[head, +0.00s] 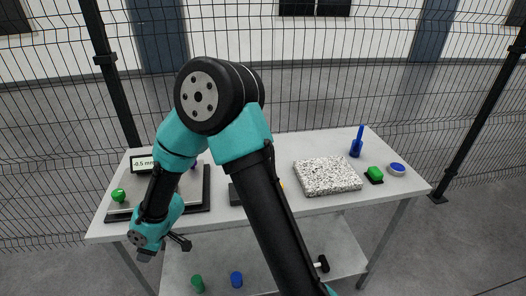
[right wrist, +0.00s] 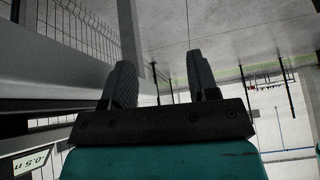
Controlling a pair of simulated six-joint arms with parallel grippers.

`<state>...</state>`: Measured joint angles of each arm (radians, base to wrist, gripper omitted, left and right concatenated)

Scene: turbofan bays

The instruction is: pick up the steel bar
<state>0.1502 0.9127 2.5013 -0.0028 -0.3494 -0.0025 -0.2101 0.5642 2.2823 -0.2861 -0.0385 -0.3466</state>
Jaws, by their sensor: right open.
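I cannot make out a steel bar in either view; my arm covers part of the table. My right gripper (head: 164,249) hangs in front of the table's front edge at the left, below the tabletop level. In the right wrist view its two fingers (right wrist: 163,85) are apart with nothing between them. My left gripper is not in view.
Green (head: 197,283) and blue (head: 236,279) cylinders stand below.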

